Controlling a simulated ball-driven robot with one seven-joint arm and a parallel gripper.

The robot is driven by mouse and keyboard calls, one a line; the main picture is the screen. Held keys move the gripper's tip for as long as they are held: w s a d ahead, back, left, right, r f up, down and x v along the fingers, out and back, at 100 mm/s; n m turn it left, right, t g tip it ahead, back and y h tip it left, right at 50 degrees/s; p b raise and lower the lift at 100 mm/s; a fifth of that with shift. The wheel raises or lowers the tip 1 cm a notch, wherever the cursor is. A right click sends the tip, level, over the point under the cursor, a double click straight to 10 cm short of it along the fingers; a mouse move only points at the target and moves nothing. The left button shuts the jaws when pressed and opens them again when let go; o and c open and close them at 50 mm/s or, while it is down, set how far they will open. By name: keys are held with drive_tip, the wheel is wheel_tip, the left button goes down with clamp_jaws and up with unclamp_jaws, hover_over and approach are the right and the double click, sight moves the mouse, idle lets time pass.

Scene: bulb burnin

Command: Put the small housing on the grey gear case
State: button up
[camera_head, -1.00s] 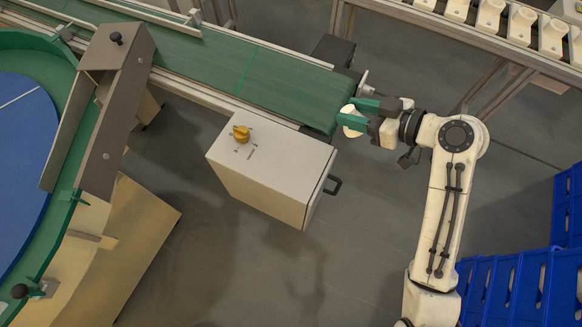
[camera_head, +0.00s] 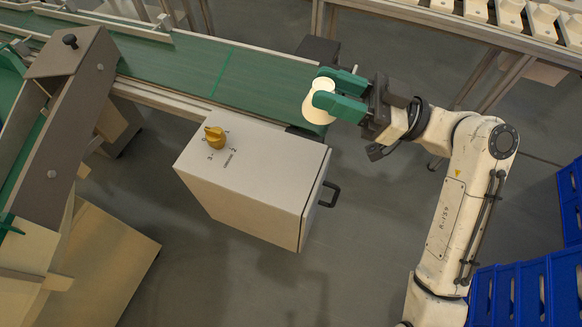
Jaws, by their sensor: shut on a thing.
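My gripper (camera_head: 338,93), with green fingers, is shut on a cream rounded piece (camera_head: 315,108), which I take as the small housing. The fingers hide part of it. In the head view it appears over the near right end of the green conveyor, beyond a pale grey box; its height above the belt is hard to tell. The pale grey box (camera_head: 265,160) has a yellow knob on top and a black handle at its right. A dark block (camera_head: 318,48) sits at the conveyor's far right end. I cannot tell which of these is the gear case.
The green conveyor (camera_head: 185,65) runs along the back left. A brown-grey chute (camera_head: 70,120) stands at the left. Blue crates (camera_head: 530,290) stand at the lower right. A rack (camera_head: 430,15) with several cream pieces is at the top right.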

drive_tip(key=s+a+f, duration=0.1)
drive_tip(key=s+f, duration=0.1)
drive_tip(key=s+a+f, duration=0.2)
drive_tip(key=f, duration=0.1)
drive_tip(key=s+a+f, duration=0.2)
drive_tip(key=s, duration=0.1)
drive_tip(key=shift+s+f, duration=0.1)
drive_tip(key=shift+f, duration=0.15)
drive_tip(key=shift+s+a+f+b, duration=0.1)
drive_tip(key=shift+f+b, duration=0.05)
drive_tip(key=shift+f, duration=0.7)
drive_tip(key=shift+s+a+f+b, duration=0.1)
drive_tip(key=shift+f+b, duration=0.05)
drive_tip(key=shift+f, duration=0.7)
drive_tip(key=shift+f, duration=0.15)
drive_tip(key=o, duration=1.1)
drive_tip(key=shift+r, duration=0.2)
drive_tip(key=b+v, duration=0.1)
drive_tip(key=v, duration=1.1)
